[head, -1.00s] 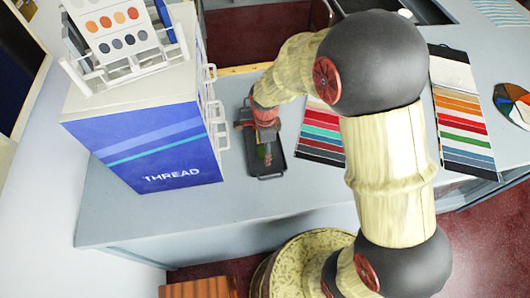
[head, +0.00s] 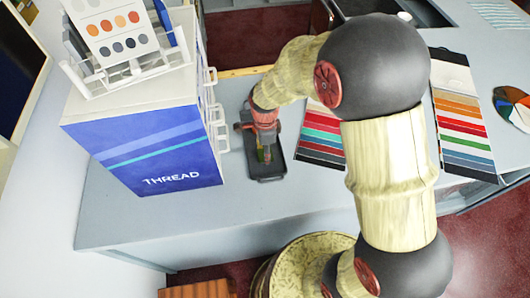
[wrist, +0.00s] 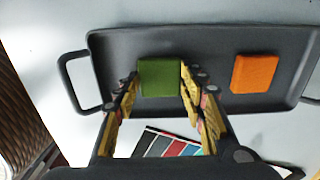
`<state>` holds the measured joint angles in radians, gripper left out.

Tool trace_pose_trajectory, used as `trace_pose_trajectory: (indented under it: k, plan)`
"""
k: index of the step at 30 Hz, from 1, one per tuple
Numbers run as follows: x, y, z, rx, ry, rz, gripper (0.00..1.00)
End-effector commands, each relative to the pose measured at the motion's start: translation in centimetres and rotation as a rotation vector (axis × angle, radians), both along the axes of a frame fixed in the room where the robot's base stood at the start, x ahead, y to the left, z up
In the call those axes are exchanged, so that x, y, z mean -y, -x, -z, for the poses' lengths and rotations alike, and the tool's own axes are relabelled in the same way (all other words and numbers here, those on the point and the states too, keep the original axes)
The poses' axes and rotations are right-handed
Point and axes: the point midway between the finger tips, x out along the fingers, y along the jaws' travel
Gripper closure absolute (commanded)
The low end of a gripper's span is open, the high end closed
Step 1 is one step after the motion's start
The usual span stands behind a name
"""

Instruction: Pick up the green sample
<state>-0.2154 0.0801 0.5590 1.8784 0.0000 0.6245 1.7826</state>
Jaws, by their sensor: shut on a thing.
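The green sample (wrist: 159,77) is a small flat block at the left part of a dark tray (wrist: 210,40) in the wrist view. My gripper (wrist: 159,84) has one finger on each side of it and is shut on it. In the head view my gripper (head: 265,152) points down over the tray (head: 270,174), and the green sample is only a small patch between the fingers. I cannot tell whether the sample is clear of the tray floor. An orange sample (wrist: 254,74) lies in the tray to the right, apart from my gripper.
A white and blue THREAD cabinet (head: 150,150) with side handles stands close left of the tray. Colour swatch cards (head: 322,135) lie to the right, with another card (head: 463,110) farther right. The counter (head: 240,215) in front is clear.

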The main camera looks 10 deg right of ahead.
Motion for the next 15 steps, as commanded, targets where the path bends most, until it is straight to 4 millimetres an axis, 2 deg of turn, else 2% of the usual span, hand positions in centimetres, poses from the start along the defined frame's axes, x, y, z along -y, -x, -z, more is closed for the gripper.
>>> trace_pose_trajectory:
  k: [5,8,15]
  plan:
    - [0.0,-0.1,-1.6,0.003,-0.001,0.000,0.72]
    - [0.0,-0.1,-3.2,0.004,-0.001,0.000,0.72]
    - [3.1,2.1,-7.6,0.005,-0.001,0.004,0.72]
